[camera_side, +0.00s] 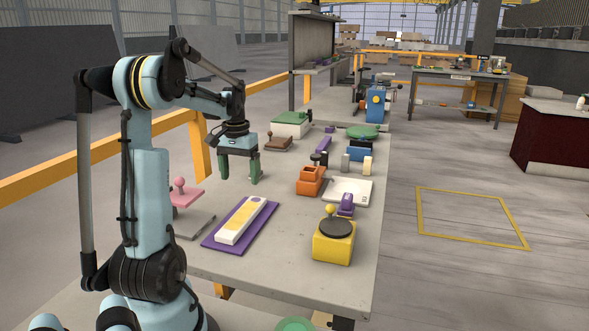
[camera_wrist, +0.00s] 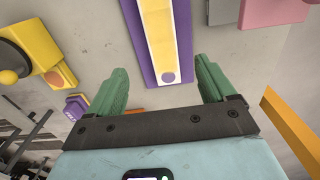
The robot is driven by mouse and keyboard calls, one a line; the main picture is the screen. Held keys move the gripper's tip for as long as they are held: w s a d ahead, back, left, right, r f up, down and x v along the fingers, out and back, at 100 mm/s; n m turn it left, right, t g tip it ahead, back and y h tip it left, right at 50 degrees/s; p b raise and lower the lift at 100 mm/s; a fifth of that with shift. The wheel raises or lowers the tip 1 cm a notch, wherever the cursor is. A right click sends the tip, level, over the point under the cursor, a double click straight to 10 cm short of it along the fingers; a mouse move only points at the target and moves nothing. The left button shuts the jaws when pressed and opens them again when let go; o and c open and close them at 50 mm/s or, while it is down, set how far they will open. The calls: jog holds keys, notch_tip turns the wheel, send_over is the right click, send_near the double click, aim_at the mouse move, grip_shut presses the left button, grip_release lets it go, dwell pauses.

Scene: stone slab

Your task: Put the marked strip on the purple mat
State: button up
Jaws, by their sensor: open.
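The marked strip (camera_side: 242,220) is a long white bar with a yellow band. It lies flat on the purple mat (camera_side: 212,242), lengthwise along it, with purple showing around it. In the wrist view the strip (camera_wrist: 160,38) shows a purple dot at its near end, and the mat (camera_wrist: 184,30) shows along its sides. My gripper (camera_side: 240,180) has green fingers and is open and empty. It hangs above the slab, behind the mat in the side view. In the wrist view the gripper (camera_wrist: 162,78) has its fingers spread apart, with the near end of the strip and mat between and beyond them.
A pink knobbed piece (camera_side: 183,193) stands left of the mat, beside a grey plate (camera_side: 194,224). A yellow box with a dark round top (camera_side: 334,243) stands to the right. Orange (camera_side: 310,181) and white (camera_side: 347,190) pieces lie further back right.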

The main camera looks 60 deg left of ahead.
jog(key=w+d+r+m+t+y, duration=0.1)
jog(key=w+d+m+t, duration=0.2)
jog(key=d, duration=0.9)
jog(key=w+d+r+m+t, duration=0.1)
jog(key=w+d+m+t, duration=0.3)
jog(key=d, duration=0.8)
jog(key=s+d+f+m+h, duration=0.1)
jog(key=d+m, duration=0.1)
jog(key=d, duration=0.8)
jog(key=shift+s+d+f, duration=0.25)
jog(key=shift+d, duration=0.05)
